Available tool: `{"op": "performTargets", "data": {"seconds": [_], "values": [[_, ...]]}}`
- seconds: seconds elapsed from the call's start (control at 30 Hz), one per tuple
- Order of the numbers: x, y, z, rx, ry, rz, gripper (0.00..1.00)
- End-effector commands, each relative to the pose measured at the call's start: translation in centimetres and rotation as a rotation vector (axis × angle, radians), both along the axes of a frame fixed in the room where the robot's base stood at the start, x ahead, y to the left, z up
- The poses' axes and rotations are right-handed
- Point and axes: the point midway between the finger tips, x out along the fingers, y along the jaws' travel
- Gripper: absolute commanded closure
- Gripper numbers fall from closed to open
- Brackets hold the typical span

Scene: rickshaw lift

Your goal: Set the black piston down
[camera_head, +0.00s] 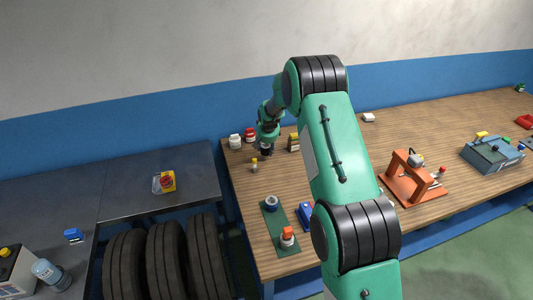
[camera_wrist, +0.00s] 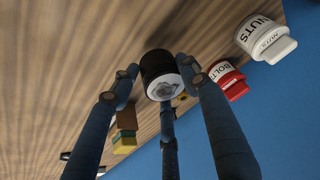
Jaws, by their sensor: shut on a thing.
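The black piston (camera_wrist: 159,68), a short black cylinder with a pale metal end, is between the fingers of my gripper (camera_wrist: 158,80) in the wrist view. My gripper is shut on it. In the head view my gripper (camera_head: 267,138) is at the back left of the wooden table (camera_head: 240,200), with the dark piston (camera_head: 266,151) just below it. I cannot tell whether the piston touches the tabletop.
A white NUTS jar (camera_wrist: 262,38) and a red BOLTS jar (camera_wrist: 227,78) stand close by, near the blue wall. A brown and yellow block (camera_head: 293,142) is to the right. A small yellow-topped piece (camera_head: 254,165) is in front. A green mat (camera_head: 282,222) lies nearer the front.

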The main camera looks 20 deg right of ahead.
Motion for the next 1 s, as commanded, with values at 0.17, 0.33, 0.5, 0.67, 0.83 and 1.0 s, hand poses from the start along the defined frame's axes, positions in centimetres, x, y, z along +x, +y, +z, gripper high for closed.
{"op": "performTargets", "data": {"seconds": [0.17,0.33,0.5,0.67,0.83,1.0], "values": [[0.0,0.0,-1.9,0.0,0.0,0.001,0.84],[0.0,0.0,-3.1,0.0,0.0,0.001,0.84],[0.0,0.0,-3.2,0.0,-0.001,0.0,0.84],[0.0,0.0,-3.3,0.0,0.0,0.0,0.84],[0.0,0.0,-3.5,0.0,0.0,0.0,0.45],[0.0,0.0,-3.5,0.0,0.0,0.0,0.36]]}}
